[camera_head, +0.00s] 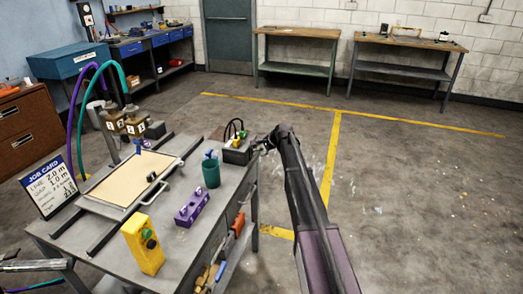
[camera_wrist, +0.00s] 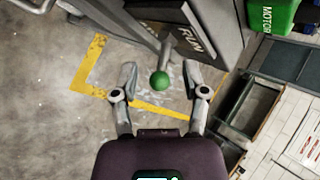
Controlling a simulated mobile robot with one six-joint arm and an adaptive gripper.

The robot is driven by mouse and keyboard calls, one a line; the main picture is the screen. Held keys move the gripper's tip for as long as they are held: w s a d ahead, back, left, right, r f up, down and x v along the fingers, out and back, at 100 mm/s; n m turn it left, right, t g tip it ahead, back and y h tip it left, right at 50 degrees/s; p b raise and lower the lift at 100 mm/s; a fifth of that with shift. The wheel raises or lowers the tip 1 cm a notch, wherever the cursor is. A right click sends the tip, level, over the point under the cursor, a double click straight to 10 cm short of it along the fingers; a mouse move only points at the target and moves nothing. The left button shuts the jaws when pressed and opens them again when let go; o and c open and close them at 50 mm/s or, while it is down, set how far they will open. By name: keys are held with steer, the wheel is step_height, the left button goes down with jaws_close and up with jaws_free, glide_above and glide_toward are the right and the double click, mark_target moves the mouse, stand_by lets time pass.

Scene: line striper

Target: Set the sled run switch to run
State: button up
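The switch box (camera_wrist: 208,28) is a dark box with a white RUN label (camera_wrist: 190,40), seen in the wrist view. Its lever has a grey stem and a green ball knob (camera_wrist: 160,81). The knob lies between my gripper's (camera_wrist: 160,68) two fingers, with a visible gap on each side. My gripper is open and holds nothing. In the head view, a dark box (camera_head: 237,155) stands at the bench's right back corner, with my gripper (camera_head: 264,143) at its right side. The knob is not clear there, and I cannot tell the lever's setting.
The grey bench (camera_head: 190,240) carries a green cup (camera_head: 211,174), a purple block (camera_head: 192,208), a yellow button box (camera_head: 143,245) and a framed panel (camera_head: 125,180). A job card (camera_head: 48,187) stands at left. The floor right of the bench is clear.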

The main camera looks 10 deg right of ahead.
steer(key=shift+d+f+y+b, duration=0.1)
steer(key=shift+f+y+b, duration=0.2)
steer(key=shift+b, duration=0.25)
steer(key=shift+s+f+t+b, duration=0.15)
steer(key=shift+t+b, duration=0.25)
steer(key=shift+b, duration=0.2)
steer(key=y+b, duration=0.1)
steer(key=b, duration=0.1)
steer(key=f+t+y+b, duration=0.1)
steer(key=b, duration=0.1)
steer(key=shift+d+m+y, duration=0.15)
steer(key=shift+m+y, duration=0.15)
steer(key=shift+m, duration=0.1)
steer(key=s+d+f+m+t+y+b, duration=0.1)
steer(key=s+d+t+y+b, duration=0.3)
steer(key=s+d+b, duration=0.6)
steer(key=s+a+n+g+h+p, duration=0.2)
steer(key=s+a+n+g+p, duration=0.3)
steer(key=s+a+p, duration=0.3)
steer(key=s+a+r+n+g+h+p, duration=0.1)
steer(key=s+a+n+g+h+p, duration=0.2)
steer(key=s, duration=0.9)
steer(key=shift+s+a+r+n+g+p, duration=0.25)
steer(key=shift+a+n+g+p, duration=0.65)
steer(key=shift+a+n+p, duration=1.3)
steer(key=shift+a+m+p, duration=0.45)
steer(key=shift+a+m, duration=0.15)
steer(key=shift+a, duration=0.1)
